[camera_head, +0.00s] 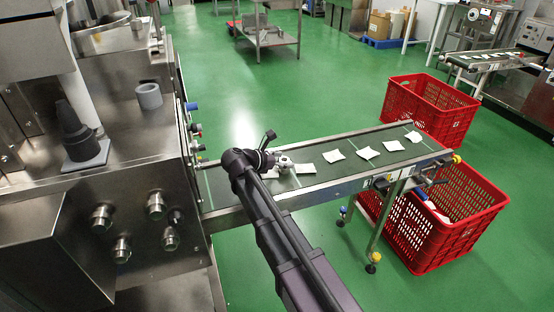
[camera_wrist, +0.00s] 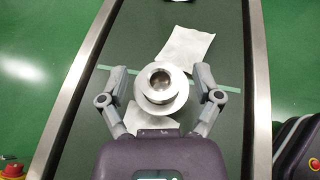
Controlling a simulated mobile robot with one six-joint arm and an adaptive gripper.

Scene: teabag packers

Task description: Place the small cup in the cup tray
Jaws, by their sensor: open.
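A small round silver metal cup (camera_wrist: 160,88) with a wide flange and a dark hollow centre shows between my fingers in the wrist view, above the dark conveyor belt. My gripper (camera_wrist: 161,70) is open, with one finger on each side of the cup and a gap on both sides. I cannot tell whether the cup stands on the belt or on a teabag. In the head view my gripper (camera_head: 272,160) is low over the left part of the belt, with the silver cup (camera_head: 285,161) partly hidden beside it. I cannot clearly identify a cup tray.
White teabags (camera_head: 333,156) lie along the conveyor belt (camera_head: 315,182), which has raised metal side rails. A steel machine at left carries a grey ring-shaped cup (camera_head: 149,96) and a dark cone on a grey plate (camera_head: 88,157). Red crates (camera_head: 455,240) stand at right.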

